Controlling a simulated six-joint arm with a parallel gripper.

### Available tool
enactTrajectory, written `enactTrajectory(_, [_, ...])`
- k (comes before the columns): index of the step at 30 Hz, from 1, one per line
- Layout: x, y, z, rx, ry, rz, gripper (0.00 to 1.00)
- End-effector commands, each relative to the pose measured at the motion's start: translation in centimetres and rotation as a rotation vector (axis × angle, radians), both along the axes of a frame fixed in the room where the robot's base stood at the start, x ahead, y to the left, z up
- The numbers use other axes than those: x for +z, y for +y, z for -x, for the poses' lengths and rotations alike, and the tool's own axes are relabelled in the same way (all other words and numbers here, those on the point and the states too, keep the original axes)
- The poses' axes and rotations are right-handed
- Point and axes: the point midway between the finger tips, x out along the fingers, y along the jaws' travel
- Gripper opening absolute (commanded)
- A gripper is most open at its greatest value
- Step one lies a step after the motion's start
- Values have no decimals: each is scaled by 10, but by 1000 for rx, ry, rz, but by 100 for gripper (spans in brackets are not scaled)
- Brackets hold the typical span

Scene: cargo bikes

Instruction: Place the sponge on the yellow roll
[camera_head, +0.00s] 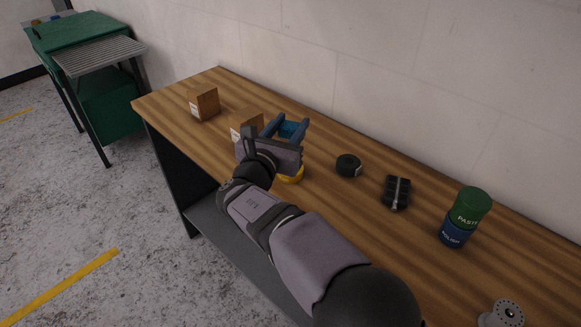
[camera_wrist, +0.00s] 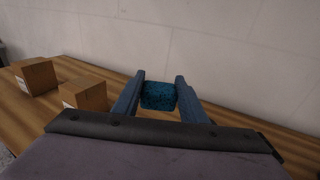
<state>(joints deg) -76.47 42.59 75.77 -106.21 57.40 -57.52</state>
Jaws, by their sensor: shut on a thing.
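My gripper (camera_head: 286,126) is shut on a blue sponge (camera_head: 289,129) and holds it above the wooden bench. In the wrist view the dark blue sponge (camera_wrist: 158,95) sits between the two fingertips (camera_wrist: 160,84). The yellow roll (camera_head: 291,175) lies on the bench, just below my gripper in the head view. Most of the roll is hidden behind my gripper and wrist. The roll does not show in the wrist view. The sponge appears apart from the roll.
Two cardboard boxes (camera_head: 204,102) (camera_head: 246,124) stand on the bench (camera_head: 330,205) left of my gripper. To the right are a black tape roll (camera_head: 348,165), a black ribbed item (camera_head: 396,192), a green-and-blue paste can (camera_head: 465,217) and a grey round part (camera_head: 507,314). A wall runs behind.

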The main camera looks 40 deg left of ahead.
Motion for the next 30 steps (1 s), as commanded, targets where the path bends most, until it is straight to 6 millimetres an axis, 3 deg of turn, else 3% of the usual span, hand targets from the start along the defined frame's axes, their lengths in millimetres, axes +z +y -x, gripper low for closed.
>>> enactTrajectory(5, [-13,-1,0,-2,2,4,18])
enactTrajectory(15, [-59,-1,0,-4,1,2,18])
enactTrajectory(23, [-65,-1,0,-3,1,1,18])
enactTrajectory(30, [-90,-1,0,-4,2,3,18])
